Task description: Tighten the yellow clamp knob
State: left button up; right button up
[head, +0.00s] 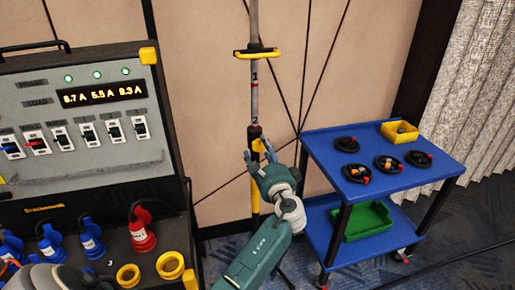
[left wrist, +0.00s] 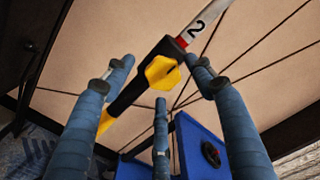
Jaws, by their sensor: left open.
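The yellow clamp knob (left wrist: 163,73) sits on a black collar of an upright pole (head: 254,100). In the head view the knob (head: 258,145) is small and partly hidden by my fingers. My left gripper (head: 260,157) is in front of the pole at collar height. In the left wrist view its three blue fingers (left wrist: 159,76) are spread around the knob, apart from each other, with nothing held. I cannot tell whether any finger touches the knob. A white pole section marked 2 (left wrist: 197,27) rises above the collar. My right gripper is not in view.
A control panel with a lit display (head: 104,94) stands at the left, with coloured connectors (head: 141,230) below. A blue cart (head: 350,188) at the right carries coiled black cables (head: 390,164), a yellow bin (head: 399,132) and a green tray (head: 368,220). Thin dark lines run behind the pole.

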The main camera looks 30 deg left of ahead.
pick_arm(q)
jog(key=v, duration=0.9)
jog(key=shift+s+a, duration=0.15)
jog(key=shift+a, duration=0.05)
